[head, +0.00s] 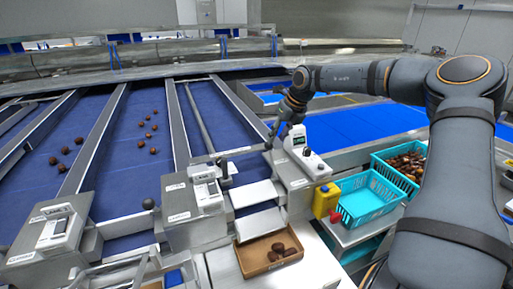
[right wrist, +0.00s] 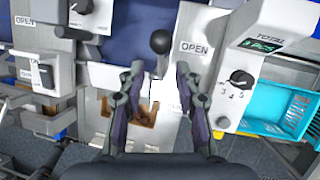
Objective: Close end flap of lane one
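My right gripper (head: 288,118) is over the end of the rightmost visible lane, beside its control box (head: 303,155). In the right wrist view the right gripper (right wrist: 159,78) has its two fingers apart, with nothing between them. A black ball knob (right wrist: 160,41) is just beyond the fingertips, apart from them, beside an OPEN label (right wrist: 194,47). A pale flap-like plate (head: 253,194) slopes at this lane's end; its hinge is not clear. I cannot read which lane is numbered one. My left gripper is not in view.
A cardboard tray (head: 243,262) with a few dates stands below the lane end. Dates lie on the blue belts to the left. Another control box (head: 180,215) stands left of this lane.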

